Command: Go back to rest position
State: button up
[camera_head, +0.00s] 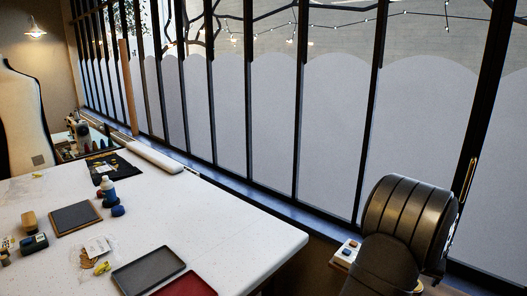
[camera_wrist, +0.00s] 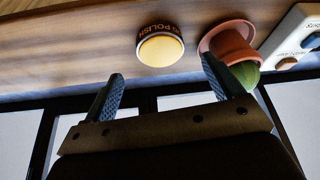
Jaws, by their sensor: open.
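My gripper (camera_wrist: 165,83) shows in the wrist view with its two dark ridged fingers spread apart. Nothing is between them. A round tin with a yellowish face and a dark band reading "polish" (camera_wrist: 161,48) stands on a wooden surface beyond the fingers, apart from them. A pink pot-shaped thing (camera_wrist: 231,45) with a green rounded thing (camera_wrist: 243,75) lies beyond the right finger, which overlaps it in the picture. In the head view my dark arm fills the lower right, and my gripper cannot be made out.
The wooden surface (camera_wrist: 75,50) spans the top of the wrist view, with a white box (camera_wrist: 294,38) at right. Tall windows stand behind my arm.

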jog(key=x, duration=0.6)
jog(key=shift+f, duration=0.1)
notch_tip(320, 180, up, 4)
jog(key=shift+w+r, duration=0.1)
jog(key=shift+r, duration=0.05)
jog(key=s+d+r, duration=0.3)
jog(key=s+r, duration=0.4)
jog(key=s, duration=0.5)
jog(key=w+a+r+n+y, duration=0.15)
jog(key=w+a+n, duration=0.35)
jog(key=w+a, duration=1.4)
jog(key=w+a+n, duration=0.2)
jog(key=w+a, duration=0.1)
jog(key=a, duration=0.5)
jog(key=w+a+r+n+y, duration=0.1)
jog(key=w+a+n, duration=0.1)
jog(key=a, duration=0.7)
jog(key=w+a+r+n+y, duration=0.1)
jog(key=w+a, duration=0.4)
jog(key=a, duration=0.3)
jog(key=shift+w+a+n+t+y, duration=0.15)
jog(key=shift+a+n+t+y, duration=0.15)
jog(key=shift+a+n, duration=0.1)
jog(key=shift+d, duration=0.1)
